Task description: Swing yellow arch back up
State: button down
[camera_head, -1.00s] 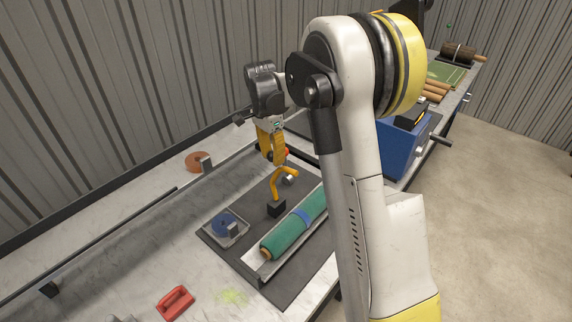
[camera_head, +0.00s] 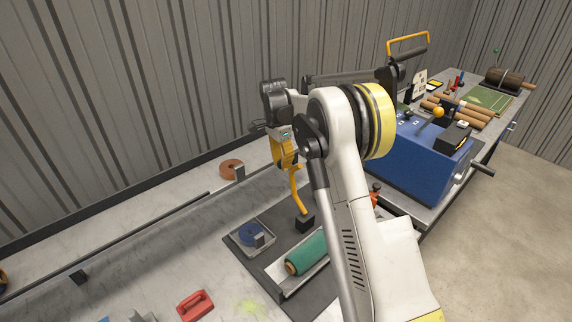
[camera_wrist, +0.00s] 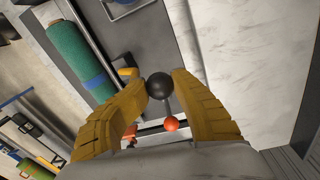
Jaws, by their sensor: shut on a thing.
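In the wrist view my gripper (camera_wrist: 162,82) is shut on a black ball (camera_wrist: 160,86) between the fingertips. A rod runs from the ball toward a red ball (camera_wrist: 171,124). A yellow piece (camera_wrist: 128,74) shows beside the left finger. How the black ball joins the bar is hidden.
A tray with a blue disc (camera_head: 252,235) is to the left. A blue machine (camera_head: 415,160) stands right. Another yellow arch-shaped bar (camera_head: 408,39) stands raised behind it. The red handle (camera_head: 194,305) lies in front.

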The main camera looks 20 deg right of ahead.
jog(key=shift+a+f, duration=0.25)
jog(key=shift+f, duration=0.05)
jog(key=c, duration=1)
grip_release()
jog(key=shift+r, duration=0.1)
notch_tip(320, 180, up, 12)
jog(key=shift+w+a, duration=0.2)
jog(key=shift+w, duration=0.25)
